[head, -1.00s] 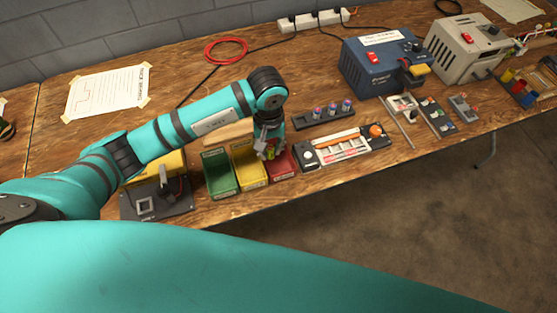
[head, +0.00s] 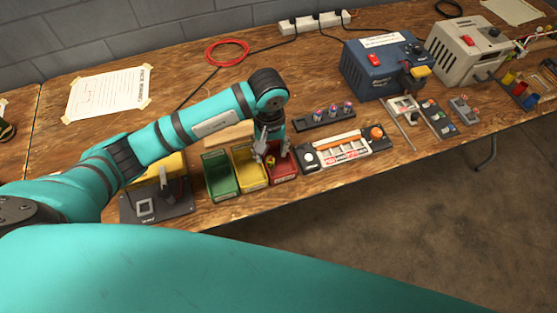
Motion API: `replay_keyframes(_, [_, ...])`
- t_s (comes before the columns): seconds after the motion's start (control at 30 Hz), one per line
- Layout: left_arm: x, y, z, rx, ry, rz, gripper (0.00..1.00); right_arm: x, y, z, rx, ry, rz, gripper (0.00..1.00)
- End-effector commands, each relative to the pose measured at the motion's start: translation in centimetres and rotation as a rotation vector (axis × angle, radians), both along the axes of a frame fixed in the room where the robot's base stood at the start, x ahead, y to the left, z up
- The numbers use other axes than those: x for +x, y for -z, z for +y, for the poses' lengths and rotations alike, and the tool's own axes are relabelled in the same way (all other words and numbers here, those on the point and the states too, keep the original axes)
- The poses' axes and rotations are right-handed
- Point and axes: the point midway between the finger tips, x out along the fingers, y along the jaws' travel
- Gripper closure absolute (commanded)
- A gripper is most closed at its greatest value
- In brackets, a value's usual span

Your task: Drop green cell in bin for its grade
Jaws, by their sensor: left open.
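My left gripper (head: 268,153) reaches down over the red bin (head: 284,178) and its fingers are spread open. A small yellow-green cell (head: 271,161) shows just below the fingers, at the left part of the red bin's opening. It looks let go, but I cannot tell whether it lies on the bin's floor. The green bin (head: 222,190) and the yellow bin (head: 250,181) stand side by side to the left of the red one. My right gripper is out of view.
A black rack (head: 324,119) with several cells stands behind a tester panel (head: 345,150) right of the bins. A dark device (head: 156,204) stands left of the bins. A blue power box (head: 380,70) stands farther back. The bench's front edge runs close to the bins.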

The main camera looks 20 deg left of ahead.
Motion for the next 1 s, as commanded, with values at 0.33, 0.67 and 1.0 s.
replay_keyframes(0.33, [0.2, -7.0, 0.0, -0.001, 0.001, -0.007, 0.52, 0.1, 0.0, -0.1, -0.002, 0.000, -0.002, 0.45])
replay_keyframes(0.67, [0.0, -11.2, 0.0, 0.001, 0.000, -0.002, 0.52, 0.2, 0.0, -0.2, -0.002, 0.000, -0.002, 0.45])
replay_keyframes(1.0, [0.0, -11.4, 0.0, 0.000, 0.000, 0.000, 0.52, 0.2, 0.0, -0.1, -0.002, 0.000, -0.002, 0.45])
